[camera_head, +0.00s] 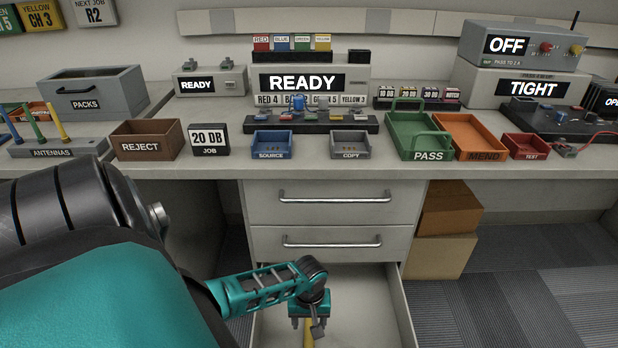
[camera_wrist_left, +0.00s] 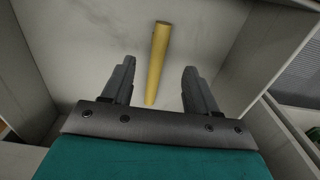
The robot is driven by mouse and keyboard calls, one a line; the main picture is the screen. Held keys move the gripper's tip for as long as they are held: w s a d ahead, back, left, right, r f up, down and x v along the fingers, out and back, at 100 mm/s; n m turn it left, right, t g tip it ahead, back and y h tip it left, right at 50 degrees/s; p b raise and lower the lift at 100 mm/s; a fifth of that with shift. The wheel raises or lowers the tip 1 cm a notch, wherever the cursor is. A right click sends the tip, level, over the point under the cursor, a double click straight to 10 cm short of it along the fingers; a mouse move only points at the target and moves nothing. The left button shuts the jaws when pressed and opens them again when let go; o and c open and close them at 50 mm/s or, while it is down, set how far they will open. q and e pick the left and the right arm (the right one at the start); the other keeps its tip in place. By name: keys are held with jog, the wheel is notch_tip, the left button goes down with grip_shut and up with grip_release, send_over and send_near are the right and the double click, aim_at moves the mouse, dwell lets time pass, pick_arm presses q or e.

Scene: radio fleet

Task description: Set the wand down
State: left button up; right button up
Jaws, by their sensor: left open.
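The wand is a yellow rod (camera_wrist_left: 157,62) lying in the open bottom drawer (camera_wrist_left: 85,50), seen between and beyond my fingers in the left wrist view. A short piece of it also shows below my gripper in the head view (camera_head: 307,333). My left gripper (camera_wrist_left: 157,82) is open, with its two dark fingers apart on either side of the rod's near end. In the head view my left gripper (camera_head: 309,318) reaches down into the drawer. I see no finger touching the rod, and I cannot tell its exact height above the drawer floor. My right gripper is not in view.
Two closed drawers (camera_head: 331,205) sit above the open one, under the worktop. Brown boxes (camera_head: 444,232) stand right of the drawers. The worktop holds a brown REJECT bin (camera_head: 146,140), blue SOURCE tray (camera_head: 272,145), grey COPY tray (camera_head: 350,145) and green PASS tray (camera_head: 418,132).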

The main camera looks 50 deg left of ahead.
pick_arm(q)
jog(key=d+r+m+t, duration=0.1)
jog(key=d+r+m, duration=0.1)
jog(key=d, duration=0.2)
jog(key=d+r+m+t+h, duration=0.1)
jog(key=d+r+m+t, duration=0.1)
jog(key=d, duration=0.3)
jog(key=d+r+m+t, duration=0.1)
jog(key=d+m+t, duration=0.1)
jog(key=d+m, duration=0.1)
jog(key=shift+s+d+r+h+p, duration=0.1)
jog(key=shift+d+r+h+p, duration=0.25)
jog(key=shift+d, duration=0.55)
jog(key=d+r+m+t+h, duration=0.1)
jog(key=d+r+m+t, duration=0.4)
jog(key=r, duration=0.8)
jog(key=d+m, duration=0.1)
jog(key=d, duration=0.2)
jog(key=shift+t, duration=0.4)
